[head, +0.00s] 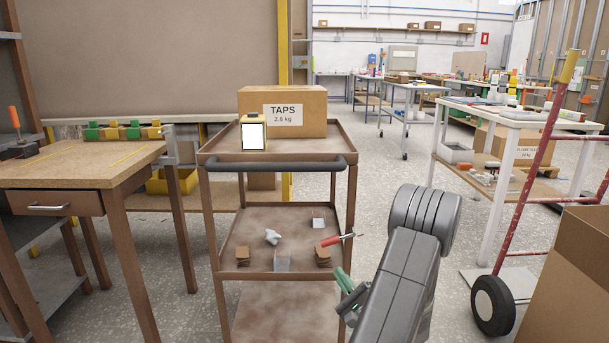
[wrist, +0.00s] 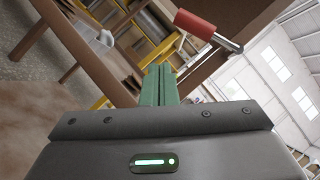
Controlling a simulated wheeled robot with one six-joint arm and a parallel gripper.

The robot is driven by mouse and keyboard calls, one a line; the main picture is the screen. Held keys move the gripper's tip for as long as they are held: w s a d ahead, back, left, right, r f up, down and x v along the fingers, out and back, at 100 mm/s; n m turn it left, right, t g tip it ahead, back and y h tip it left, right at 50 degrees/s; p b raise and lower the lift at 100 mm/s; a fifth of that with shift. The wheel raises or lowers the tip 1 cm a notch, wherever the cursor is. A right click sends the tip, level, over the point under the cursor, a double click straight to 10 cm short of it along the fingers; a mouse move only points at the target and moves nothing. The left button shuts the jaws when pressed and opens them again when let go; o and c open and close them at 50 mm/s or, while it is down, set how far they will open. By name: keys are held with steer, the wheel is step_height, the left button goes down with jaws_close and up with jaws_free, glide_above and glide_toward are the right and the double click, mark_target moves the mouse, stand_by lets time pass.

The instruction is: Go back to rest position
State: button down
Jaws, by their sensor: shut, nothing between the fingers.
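My gripper (head: 345,283) is at the right side of the brown cart, near its middle shelf. Its green fingers (wrist: 158,84) are closed together with nothing between them in the wrist view. A screwdriver with a red handle (head: 331,240) lies on the middle shelf (head: 290,215) at its right edge, its shaft sticking out past the cart. It also shows in the wrist view (wrist: 195,24), just beyond the fingertips, apart from them as far as I can tell. My grey arm reaches in from the lower right of the head view.
A TAPS box (head: 300,98) and a yellow-framed lamp (head: 254,132) stand on the cart top. A wooden workbench (head: 80,165) is at left. A red hand truck (head: 520,190) and a cardboard box (head: 570,280) are at right. Open floor (head: 385,175) lies behind my arm.

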steer(key=shift+w+a+r+p, duration=0.3)
steer(key=shift+w+r+p, duration=0.25)
steer(key=shift+r, duration=0.25)
steer(key=shift+w+a+r+p, duration=0.3)
steer(key=shift+r+p, duration=0.35)
steer(key=shift+r, duration=0.2)
steer(key=shift+w+a+r+p, duration=0.3)
steer(key=shift+w+r+p, duration=0.25)
steer(key=shift+r, duration=0.25)
steer(key=shift+s, duration=0.1)
